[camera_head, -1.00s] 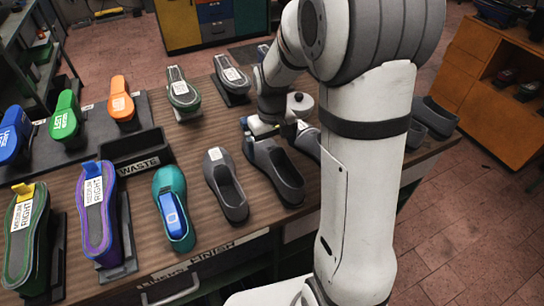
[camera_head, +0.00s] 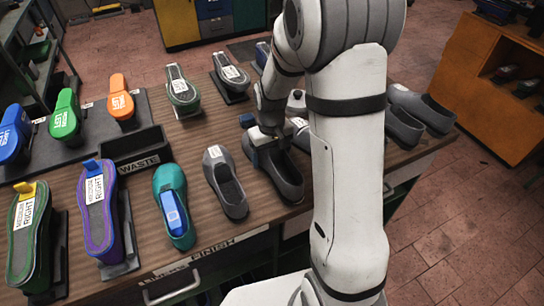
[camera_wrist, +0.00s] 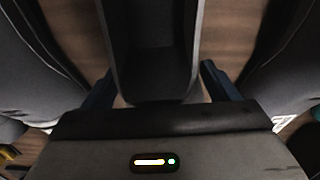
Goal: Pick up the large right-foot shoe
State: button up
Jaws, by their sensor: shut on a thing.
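A dark grey shoe (camera_head: 284,180) lies on the brown bench with its toe towards the front edge. My gripper (camera_head: 265,138) is at its heel end and shut on it. In the wrist view the same grey shoe (camera_wrist: 152,62) stands between the two dark fingers of my gripper (camera_wrist: 160,88), one finger on each side. The shoe appears to rest on the bench still. I cannot read a size or foot label on it, and the gripper and arm hide part of its heel.
Another grey shoe (camera_head: 226,182) lies close on the left, and a teal shoe (camera_head: 173,205) beyond it. Shoes to the right are partly behind my arm; two grey ones (camera_head: 402,127) show past it. A black waste bin (camera_head: 133,150) stands further left.

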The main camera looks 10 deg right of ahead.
jog(key=c, duration=0.6)
jog(key=shift+o, duration=0.2)
